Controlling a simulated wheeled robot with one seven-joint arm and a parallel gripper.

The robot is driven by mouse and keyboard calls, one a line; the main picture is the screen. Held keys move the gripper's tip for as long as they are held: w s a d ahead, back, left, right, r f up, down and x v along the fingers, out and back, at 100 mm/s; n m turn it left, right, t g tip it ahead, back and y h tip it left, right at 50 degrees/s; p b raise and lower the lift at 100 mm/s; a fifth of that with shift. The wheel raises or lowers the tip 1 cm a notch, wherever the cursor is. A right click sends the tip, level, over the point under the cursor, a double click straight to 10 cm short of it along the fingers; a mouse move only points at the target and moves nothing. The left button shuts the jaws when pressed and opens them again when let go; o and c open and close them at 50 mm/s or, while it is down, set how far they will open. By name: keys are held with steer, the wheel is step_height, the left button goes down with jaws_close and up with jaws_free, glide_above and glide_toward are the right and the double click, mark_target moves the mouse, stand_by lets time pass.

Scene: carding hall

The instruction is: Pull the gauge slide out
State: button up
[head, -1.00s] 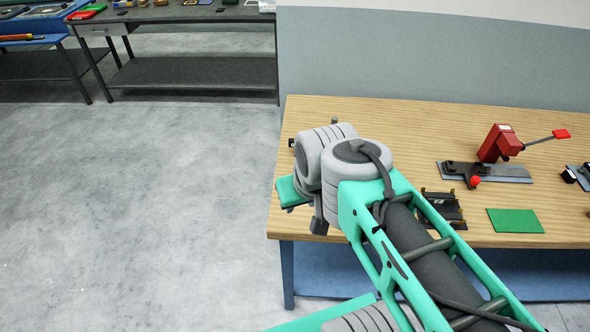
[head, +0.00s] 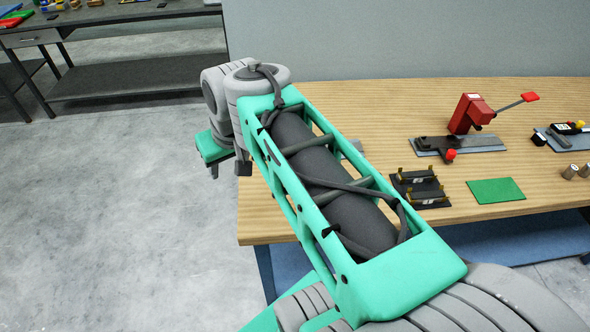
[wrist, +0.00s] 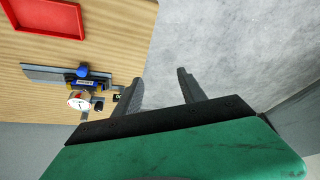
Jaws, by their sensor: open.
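In the wrist view a gauge device with a white round dial (wrist: 78,101), a blue knob (wrist: 82,71) and a grey base plate (wrist: 50,74) lies on the wooden table, left of my gripper (wrist: 160,76). My gripper is open and empty, its fingers apart, at the table's edge with floor beyond. It touches nothing that I can see. In the head view my gripper (head: 228,172) hangs at the far end of my arm, beside the table's left edge. The gauge device is not visible in the head view; my arm covers part of the table there.
A red tray (wrist: 48,14) lies near the gauge device. On the wooden table (head: 350,100) stand a red lever device (head: 468,113), a black fixture (head: 420,187), a green mat (head: 496,190) and small metal cylinders (head: 571,172). Open floor (head: 110,210) lies to the left.

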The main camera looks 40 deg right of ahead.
steer(key=d+f+m+b, duration=0.1)
steer(key=d+f+b, duration=0.35)
steer(key=d, duration=0.35)
steer(key=w+d+f+m+h+b, duration=0.1)
steer(key=d+f+b, duration=0.2)
steer(key=d+b, duration=0.35)
steer(key=d+f+m+b, duration=0.1)
steer(key=d+f+b, duration=0.3)
steer(key=d, duration=0.6)
steer(key=x, duration=0.3)
steer(key=b+x, duration=0.1)
steer(key=x, duration=0.2)
steer(key=shift+w+d+f, duration=0.15)
steer(key=shift+w+f, duration=0.1)
steer(key=shift+w, duration=0.15)
jaws_close()
